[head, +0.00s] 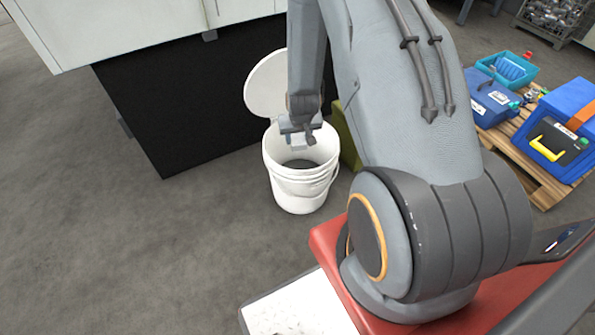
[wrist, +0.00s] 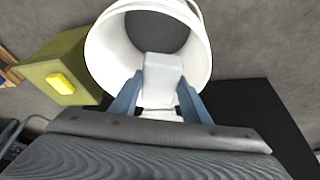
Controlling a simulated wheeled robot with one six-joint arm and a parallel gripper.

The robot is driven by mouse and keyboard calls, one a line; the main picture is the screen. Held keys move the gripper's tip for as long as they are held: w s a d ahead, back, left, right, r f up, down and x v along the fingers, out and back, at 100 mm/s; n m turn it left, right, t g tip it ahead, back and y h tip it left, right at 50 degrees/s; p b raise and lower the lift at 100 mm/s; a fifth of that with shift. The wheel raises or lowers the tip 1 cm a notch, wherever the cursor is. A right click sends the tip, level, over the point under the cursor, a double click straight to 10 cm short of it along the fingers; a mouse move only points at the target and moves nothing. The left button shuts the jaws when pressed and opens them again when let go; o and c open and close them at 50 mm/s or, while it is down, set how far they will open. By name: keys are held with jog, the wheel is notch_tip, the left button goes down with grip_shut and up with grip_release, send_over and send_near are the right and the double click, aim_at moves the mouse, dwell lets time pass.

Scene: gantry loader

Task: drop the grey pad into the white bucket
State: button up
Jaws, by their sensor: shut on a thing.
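The white bucket (head: 300,185) stands open on the floor, its round lid (head: 264,88) raised behind it. In the wrist view, the bucket (wrist: 103,52) lies just ahead of my gripper, with a dark grey surface inside. My gripper (head: 299,130) is above the bucket's mouth. In the wrist view, its blue fingers (wrist: 159,100) are shut on a pale grey block, which I take as the grey pad (wrist: 163,72). The pad also shows below the fingers in the head view (head: 299,144), over the opening. My fingers hide part of it.
A black-sided machine (head: 185,105) with white panels stands behind and left of the bucket. An olive box (wrist: 60,62) with a yellow patch stands beside the bucket. A pallet (head: 530,178) with blue cases is at the right. The floor at left is clear.

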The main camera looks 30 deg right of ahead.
jog(key=w+d+f+m+b, duration=0.1)
jog(key=w+d+f+b, duration=0.1)
jog(key=w+d+b, duration=0.3)
jog(key=f+b, duration=0.1)
jog(key=f, duration=0.1)
jog(key=d+f+b, duration=0.1)
jog(key=b, duration=0.1)
jog(key=f+b, duration=0.1)
jog(key=f, duration=0.1)
jog(key=shift+w+d+f, duration=0.15)
jog(key=shift+w+f, duration=0.1)
jog(key=shift+f, duration=0.05)
jog(key=o, duration=1.1)
jog(key=shift+r, duration=0.1)
jog(key=p+v, duration=0.1)
jog(key=v, duration=0.6)
jog(key=shift+r+p, duration=0.3)
jog(key=shift+s, duration=0.1)
